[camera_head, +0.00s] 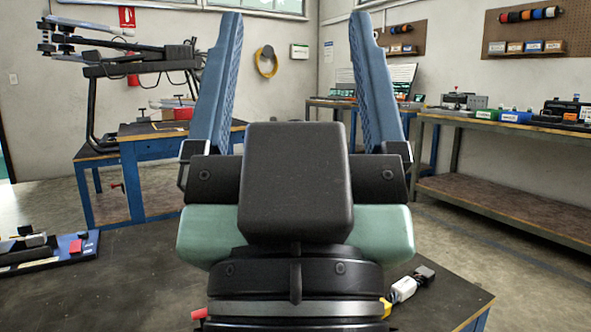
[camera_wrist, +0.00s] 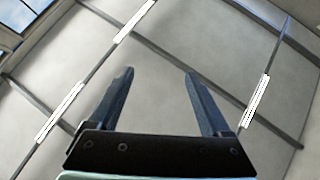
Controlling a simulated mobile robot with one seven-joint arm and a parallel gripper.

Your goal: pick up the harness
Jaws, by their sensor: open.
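My gripper (camera_head: 296,22) points upward in the middle of the head view, with its two blue fingers wide apart and nothing between them. In the wrist view the open fingers (camera_wrist: 160,75) show against the ceiling. What appears to be the harness, a piece with a white connector (camera_head: 404,289) and a black end, lies on the dark table just right of my wrist. A yellow bit shows beside it, and the rest is hidden behind my wrist. The harness is not in the wrist view.
The dark near table (camera_head: 130,285) has a blue-edged board (camera_head: 50,252) with parts on its left. A drone frame (camera_head: 125,70) stands over a blue bench at the back left. A long workbench (camera_head: 510,130) with boxes runs along the right. Floor shows between them.

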